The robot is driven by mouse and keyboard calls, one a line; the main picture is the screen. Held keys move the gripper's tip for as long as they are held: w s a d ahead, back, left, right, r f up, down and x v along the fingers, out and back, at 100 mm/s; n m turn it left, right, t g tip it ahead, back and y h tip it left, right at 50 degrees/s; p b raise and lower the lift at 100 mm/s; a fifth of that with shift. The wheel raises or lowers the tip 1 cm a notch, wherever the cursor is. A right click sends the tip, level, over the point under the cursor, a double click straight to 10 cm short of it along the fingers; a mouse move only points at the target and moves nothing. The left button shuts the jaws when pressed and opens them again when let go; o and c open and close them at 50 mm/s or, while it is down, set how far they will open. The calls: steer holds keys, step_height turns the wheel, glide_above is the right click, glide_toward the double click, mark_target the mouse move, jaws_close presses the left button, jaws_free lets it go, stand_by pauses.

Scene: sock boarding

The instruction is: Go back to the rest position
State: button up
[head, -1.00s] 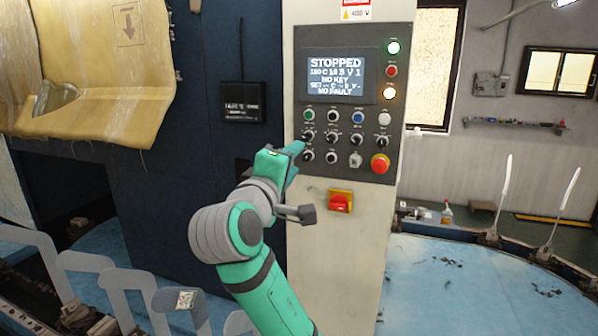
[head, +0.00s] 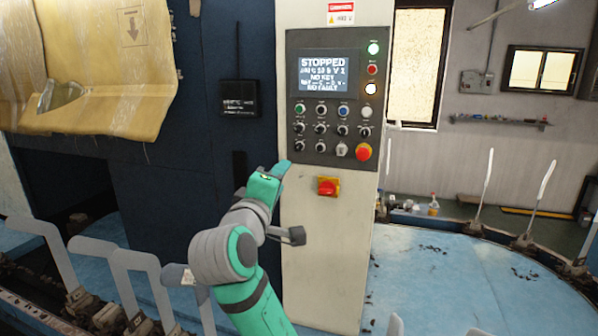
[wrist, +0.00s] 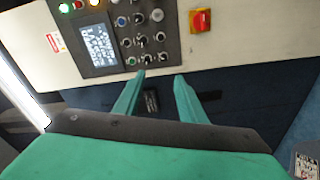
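My green gripper (head: 284,168) is in front of the left edge of the cream control cabinet (head: 305,260), below the knob rows. In the wrist view my gripper (wrist: 160,76) has its two fingers apart with nothing between them. The control panel (head: 319,95) also shows in the wrist view (wrist: 170,35). Its screen (head: 325,74) reads STOPPED, NO KEY and NO FAULT. A red emergency button (head: 363,152) is at its lower right. A red and yellow switch (head: 328,186) sits below the panel and to the right of my gripper.
A dark blue wall (head: 190,150) with a small black box (head: 240,98) is left of the cabinet. A yellow sheet (head: 105,65) hangs at upper left. Grey flat boards (head: 135,262) stand at lower left. A blue surface (head: 450,270) lies to the right.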

step_height(320, 180, down, 22)
steer(key=s+a+m+y, duration=0.1)
steer(key=a+m+y, duration=0.1)
steer(key=y, duration=0.1)
steer(key=s+f+m+g+y, duration=0.1)
steer(key=s+f+m, duration=0.1)
steer(key=s+f, duration=0.6)
steer(key=s+f+m+g+y, duration=0.1)
steer(key=s+f, duration=0.4)
steer(key=f, duration=0.7)
steer(key=s+f+m, duration=0.2)
steer(key=s+f, duration=0.5)
steer(key=s, duration=0.2)
steer(key=s+d+m, duration=0.2)
steer(key=s+d, duration=0.1)
steer(key=s, duration=1.1)
steer(key=s+d+f+m, duration=0.1)
steer(key=s+d+m, duration=0.2)
steer(key=s, duration=1.1)
steer(key=shift+f+g+h, duration=0.15)
steer(key=shift+g+h, duration=0.15)
steer(key=shift+h, duration=0.1)
steer(key=shift+s, duration=0.1)
